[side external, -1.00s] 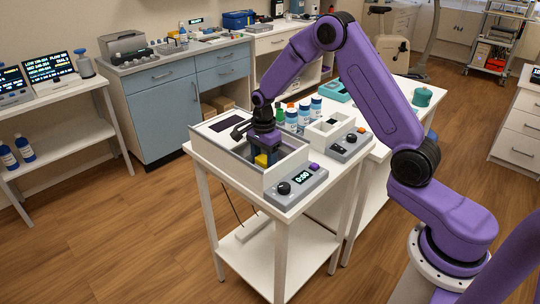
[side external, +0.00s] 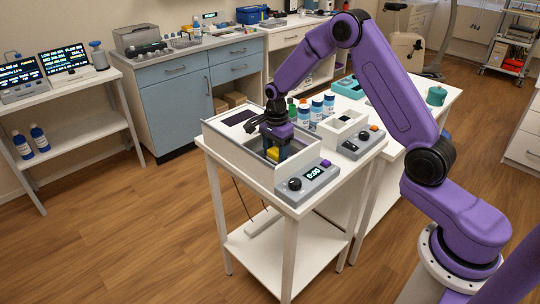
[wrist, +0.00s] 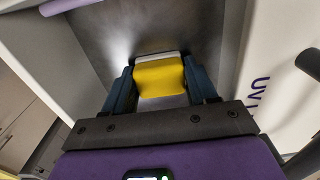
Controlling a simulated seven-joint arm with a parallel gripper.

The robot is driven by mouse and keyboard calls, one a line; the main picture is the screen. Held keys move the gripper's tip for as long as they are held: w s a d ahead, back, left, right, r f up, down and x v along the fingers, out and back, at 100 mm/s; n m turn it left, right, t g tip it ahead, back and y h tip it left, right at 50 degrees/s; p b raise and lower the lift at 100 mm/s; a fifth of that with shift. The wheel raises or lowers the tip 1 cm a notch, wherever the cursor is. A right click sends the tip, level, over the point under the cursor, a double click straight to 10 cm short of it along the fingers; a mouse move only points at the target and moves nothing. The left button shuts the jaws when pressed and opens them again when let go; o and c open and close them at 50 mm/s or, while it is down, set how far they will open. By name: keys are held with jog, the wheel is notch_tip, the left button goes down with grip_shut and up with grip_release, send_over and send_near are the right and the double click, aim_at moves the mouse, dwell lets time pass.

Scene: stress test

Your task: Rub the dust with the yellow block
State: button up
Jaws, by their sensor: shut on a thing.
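The yellow block (side external: 275,154) is between the fingers of my gripper (side external: 278,147), inside an open white box (side external: 290,176) on a white cart. In the wrist view the yellow block (wrist: 160,78) sits between the two dark blue fingers of my gripper (wrist: 160,76), which is shut on it. A pale strip shows along the block's far edge. Below it is the box's grey floor (wrist: 190,32). I cannot tell whether the block touches this floor. A bright patch lies on the floor to the left of the block; I cannot tell whether it is dust or glare. No dust is clearly visible.
The box walls stand close around my gripper. A grey control unit (side external: 307,182) with a display sits in front of the box. Several bottles (side external: 316,107) stand behind it to the right. A white box with a control unit (side external: 362,142) is to the right.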

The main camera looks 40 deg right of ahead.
jog(key=shift+d, duration=2.75)
jog(key=shift+a, duration=5.15)
notch_tip(320, 180, up, 8)
jog(key=shift+d+r, duration=0.1)
jog(key=shift+d, duration=0.05)
